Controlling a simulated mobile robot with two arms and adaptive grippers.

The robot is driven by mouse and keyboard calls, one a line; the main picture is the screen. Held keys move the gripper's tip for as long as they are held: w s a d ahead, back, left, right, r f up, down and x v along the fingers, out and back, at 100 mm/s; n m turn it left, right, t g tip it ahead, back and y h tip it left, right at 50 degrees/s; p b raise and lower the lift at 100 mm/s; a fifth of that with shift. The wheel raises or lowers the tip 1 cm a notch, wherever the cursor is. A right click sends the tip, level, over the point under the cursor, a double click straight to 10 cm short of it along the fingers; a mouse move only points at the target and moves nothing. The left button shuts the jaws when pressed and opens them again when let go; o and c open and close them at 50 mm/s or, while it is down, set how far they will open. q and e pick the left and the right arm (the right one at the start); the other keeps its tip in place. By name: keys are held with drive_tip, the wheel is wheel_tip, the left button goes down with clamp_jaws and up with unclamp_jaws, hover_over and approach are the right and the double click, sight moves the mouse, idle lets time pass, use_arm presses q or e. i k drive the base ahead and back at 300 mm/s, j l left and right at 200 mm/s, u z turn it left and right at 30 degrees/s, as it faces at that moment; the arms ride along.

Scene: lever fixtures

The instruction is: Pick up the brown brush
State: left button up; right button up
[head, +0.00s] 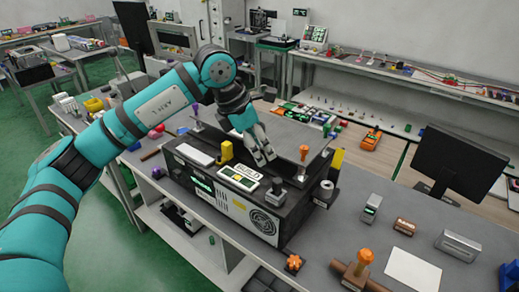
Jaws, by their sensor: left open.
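I cannot tell for sure which thing is the brown brush. A brown piece with an upright orange-topped part (358,270) lies on the bench at the bottom right. A small brown block (404,226) lies further right, and a small brown item (150,155) lies at the left. My left gripper (265,158) is open and points down above the black case in the middle, apart from all three brown things. I see nothing between its fingers. My right gripper is not in view.
The black case (225,208) carries a white panel, a yellow part and an orange-topped stick (304,152). A monitor (462,155) stands at the right. A white sheet (412,270) and a grey metal block (457,245) lie on the bench. Bare bench shows near the right front.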

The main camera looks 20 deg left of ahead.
sight(159, 148)
drive_tip(key=u, duration=1.4)
